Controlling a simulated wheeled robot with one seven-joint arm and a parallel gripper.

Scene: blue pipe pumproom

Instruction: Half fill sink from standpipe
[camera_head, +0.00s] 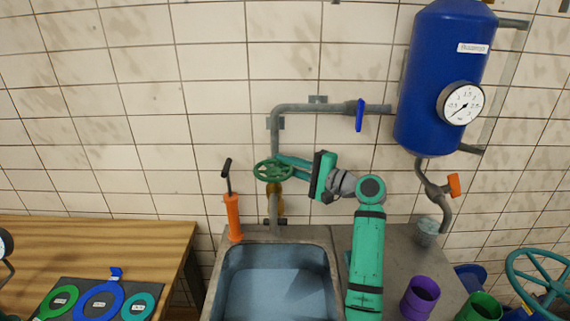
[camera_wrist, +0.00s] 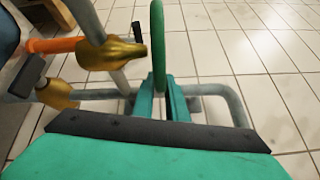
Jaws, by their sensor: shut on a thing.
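The standpipe (camera_head: 275,135) runs up the tiled wall behind the sink and bends right towards a blue tank. A green handwheel (camera_head: 268,172) sits on its brass valve (camera_head: 275,197). My gripper (camera_head: 284,165) comes from the right and is shut on the handwheel's rim. The wrist view shows the wheel edge-on (camera_wrist: 158,45) between my fingers (camera_wrist: 160,100), with brass fittings (camera_wrist: 112,54) to the left. The sink (camera_head: 217,290) is below, with a blue-grey inside. I cannot tell its water level, and no stream shows clearly.
The blue tank (camera_head: 440,85) carries a gauge (camera_head: 461,103). A blue lever (camera_head: 360,115) is on the upper pipe. An orange hand pump (camera_head: 234,217) stands left of the sink. A purple cup (camera_head: 420,296) and green cup (camera_head: 482,306) stand right. A wooden bench (camera_head: 100,245) is left.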

